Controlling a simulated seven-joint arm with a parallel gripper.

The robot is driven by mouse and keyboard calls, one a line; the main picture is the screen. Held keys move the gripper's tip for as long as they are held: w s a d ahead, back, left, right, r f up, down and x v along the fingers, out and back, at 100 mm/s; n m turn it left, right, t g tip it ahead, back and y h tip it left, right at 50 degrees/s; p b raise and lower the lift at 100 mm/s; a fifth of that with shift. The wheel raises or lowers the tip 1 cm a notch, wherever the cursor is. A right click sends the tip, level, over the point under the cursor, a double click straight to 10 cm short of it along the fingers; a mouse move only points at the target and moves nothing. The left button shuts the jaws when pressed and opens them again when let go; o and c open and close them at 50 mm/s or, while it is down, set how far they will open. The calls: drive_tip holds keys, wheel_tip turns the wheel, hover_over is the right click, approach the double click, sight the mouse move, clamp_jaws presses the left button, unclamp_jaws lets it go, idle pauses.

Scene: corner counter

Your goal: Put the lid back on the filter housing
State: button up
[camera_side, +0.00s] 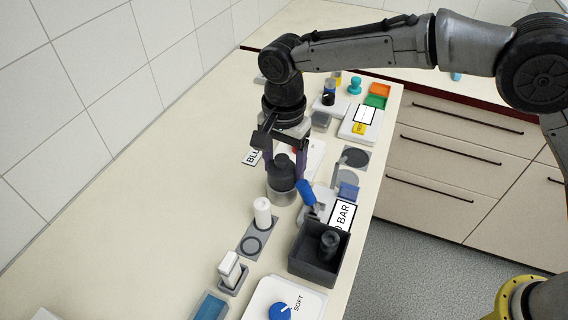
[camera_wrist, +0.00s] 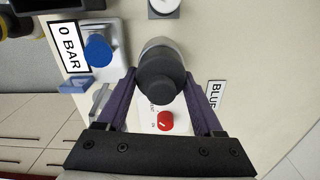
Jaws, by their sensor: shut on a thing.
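The dark grey lid (camera_side: 281,179), with a narrower knob on top, sits between the purple fingers of my gripper (camera_side: 286,163). The lighter grey cylindrical filter housing (camera_side: 281,197) stands upright on the counter directly below it. The lid looks upright and lined up over the housing; I cannot tell whether it is fully seated. In the wrist view my gripper (camera_wrist: 159,80) is shut on the lid (camera_wrist: 160,80), and the lid covers most of the housing (camera_wrist: 158,46), leaving part of its side showing.
A blue handle (camera_side: 307,194) and a "0 BAR" sign (camera_side: 342,215) stand close to the right. A dark open box (camera_side: 311,267) holds a dark part (camera_side: 330,243). A white cylinder (camera_side: 262,211) stands on a grey plate in front. The counter to the left is clear.

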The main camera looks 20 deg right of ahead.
sight(284, 155)
drive_tip(key=o, duration=1.4)
drive_tip(key=shift+r, duration=3.5)
clamp_jaws()
drive_tip(key=shift+f, duration=0.85)
